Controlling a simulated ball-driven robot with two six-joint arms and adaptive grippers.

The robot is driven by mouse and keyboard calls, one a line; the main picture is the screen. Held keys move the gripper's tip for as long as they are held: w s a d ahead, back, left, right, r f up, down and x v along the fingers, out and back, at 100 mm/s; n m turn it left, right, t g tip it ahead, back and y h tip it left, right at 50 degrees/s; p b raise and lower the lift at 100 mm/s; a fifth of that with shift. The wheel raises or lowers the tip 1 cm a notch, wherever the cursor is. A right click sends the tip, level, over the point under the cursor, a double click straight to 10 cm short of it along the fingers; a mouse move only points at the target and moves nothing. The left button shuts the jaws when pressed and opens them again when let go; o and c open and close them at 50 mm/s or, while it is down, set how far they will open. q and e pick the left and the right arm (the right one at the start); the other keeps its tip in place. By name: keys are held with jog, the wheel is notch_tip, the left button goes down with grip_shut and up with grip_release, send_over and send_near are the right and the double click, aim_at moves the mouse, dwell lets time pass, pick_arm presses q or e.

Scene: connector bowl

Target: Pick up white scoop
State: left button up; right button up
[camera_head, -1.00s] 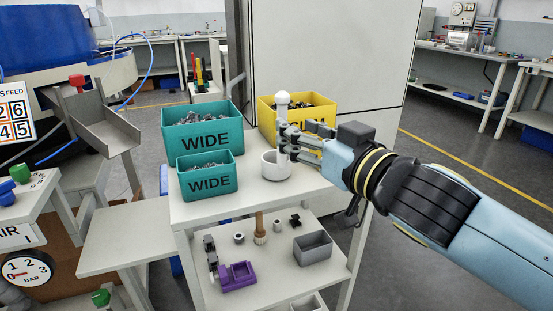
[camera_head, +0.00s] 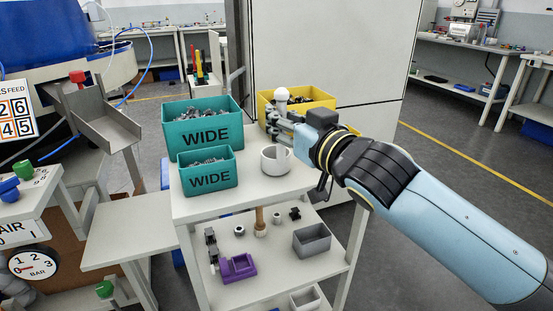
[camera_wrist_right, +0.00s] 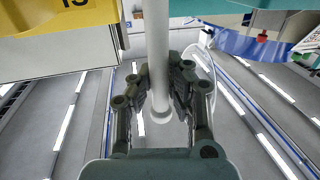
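The white scoop (camera_head: 282,99) is upright, with a round white knob above a thin handle. Its lower end is in the white cup (camera_head: 276,160) on the trolley top. My right gripper (camera_head: 274,122) is at the handle just below the knob. In the right wrist view, the scoop's white handle (camera_wrist_right: 157,35) runs between the right gripper's fingers (camera_wrist_right: 160,85), whose dark pads appear to press it from both sides. The scoop's bowl is hidden. My left gripper is not in view.
Two teal WIDE bins (camera_head: 208,177) (camera_head: 203,133) stand left of the cup. A yellow bin (camera_head: 322,101) stands behind my gripper. The lower shelf holds a purple fixture (camera_head: 237,268) and a grey box (camera_head: 312,240). The trolley top's front right is clear.

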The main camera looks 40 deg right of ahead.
aim_at(286, 96)
grip_shut()
jog(key=shift+r, duration=0.1)
dwell(0.3)
notch_tip(286, 96, up, 4)
jog(key=shift+r+p, duration=0.1)
jog(key=shift+p, duration=0.65)
jog(key=s+d+r+p, duration=0.6)
jog(key=d, duration=0.3)
jog(key=shift+s+d+r, duration=0.3)
jog(key=shift+d, duration=0.05)
dwell(0.4)
